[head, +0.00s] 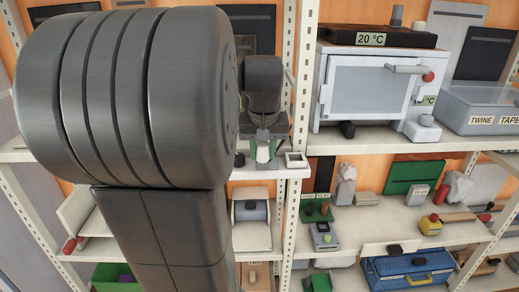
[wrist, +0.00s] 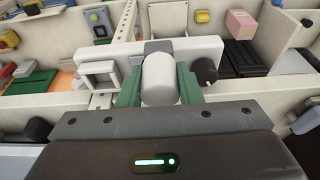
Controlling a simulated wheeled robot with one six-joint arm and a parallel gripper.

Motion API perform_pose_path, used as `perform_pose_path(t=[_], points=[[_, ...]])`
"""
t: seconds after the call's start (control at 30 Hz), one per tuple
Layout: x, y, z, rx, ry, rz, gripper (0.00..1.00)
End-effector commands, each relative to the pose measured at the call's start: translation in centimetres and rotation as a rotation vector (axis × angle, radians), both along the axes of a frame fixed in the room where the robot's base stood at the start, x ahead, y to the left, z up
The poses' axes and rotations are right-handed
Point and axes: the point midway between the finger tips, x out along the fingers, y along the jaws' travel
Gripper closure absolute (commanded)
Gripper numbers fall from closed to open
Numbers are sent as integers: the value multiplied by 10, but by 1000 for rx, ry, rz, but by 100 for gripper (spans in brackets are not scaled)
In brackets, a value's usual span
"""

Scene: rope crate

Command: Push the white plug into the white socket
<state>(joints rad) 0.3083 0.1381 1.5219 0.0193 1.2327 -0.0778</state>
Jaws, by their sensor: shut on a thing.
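The white plug (wrist: 160,82) is a rounded white block between the two green fingers of my gripper (wrist: 159,88) in the wrist view. In the head view my gripper (head: 263,144) points down at the small shelf, with the plug (head: 262,153) between its fingers. The white socket (wrist: 84,82) is a square white frame with a recessed middle, left of the plug in the wrist view. In the head view the socket (head: 296,155) is just right of my gripper, apart from the plug. The plug's lower end is hidden in the wrist view.
A black knob (wrist: 205,71) is close beside the gripper, on the side away from the socket. A shelf upright (head: 300,90) rises just behind the socket in the head view. A white oven-like box (head: 372,90) stands on the shelf to the right. Lower shelves hold several small items.

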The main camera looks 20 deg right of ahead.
Motion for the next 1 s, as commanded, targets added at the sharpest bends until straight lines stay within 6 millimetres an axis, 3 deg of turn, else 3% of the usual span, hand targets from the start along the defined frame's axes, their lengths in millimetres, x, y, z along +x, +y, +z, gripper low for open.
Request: perform_pose_path(t=[1.0], points=[[26,-96,1,1,0,-3,97]])
